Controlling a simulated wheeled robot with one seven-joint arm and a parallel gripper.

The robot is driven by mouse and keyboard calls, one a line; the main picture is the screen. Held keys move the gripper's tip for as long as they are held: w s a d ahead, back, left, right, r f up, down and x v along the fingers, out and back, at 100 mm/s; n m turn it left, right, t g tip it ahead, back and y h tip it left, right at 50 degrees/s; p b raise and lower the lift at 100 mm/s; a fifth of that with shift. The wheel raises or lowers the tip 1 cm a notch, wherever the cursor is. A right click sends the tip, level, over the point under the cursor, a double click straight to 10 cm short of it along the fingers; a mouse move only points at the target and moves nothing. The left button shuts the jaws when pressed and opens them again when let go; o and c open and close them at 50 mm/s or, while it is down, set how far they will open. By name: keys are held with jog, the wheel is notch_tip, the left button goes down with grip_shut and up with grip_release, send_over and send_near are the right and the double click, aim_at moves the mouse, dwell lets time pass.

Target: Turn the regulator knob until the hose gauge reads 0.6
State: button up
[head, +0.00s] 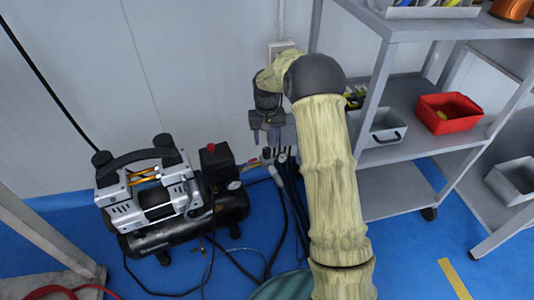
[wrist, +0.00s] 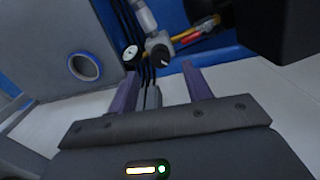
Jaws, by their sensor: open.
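In the wrist view, a small round gauge (wrist: 130,53) with a white face shows just beyond my fingers; its reading is too small to make out. A dark knob (wrist: 160,54) on a metal fitting sits to its right, beyond the gap between my fingertips. My gripper (wrist: 160,77) is open, its two purple fingers apart with nothing gripped between them. In the head view my gripper (head: 266,139) points down near the wall, just above the fittings and the small gauge (head: 282,158). The knob is hard to make out there.
A black and silver compressor (head: 150,200) stands on the blue floor to the left. Dark hoses (head: 288,195) hang below the fittings. A grey shelf cart (head: 395,195) with a red bin (head: 449,113) stands on the right. A blue-rimmed ring (wrist: 84,66) shows in the wrist view.

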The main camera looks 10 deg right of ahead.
aim_at(267, 149)
notch_tip(267, 149, down, 5)
jog(key=shift+f+b, duration=0.15)
jog(key=shift+b, duration=1.05)
jog(key=c, duration=1)
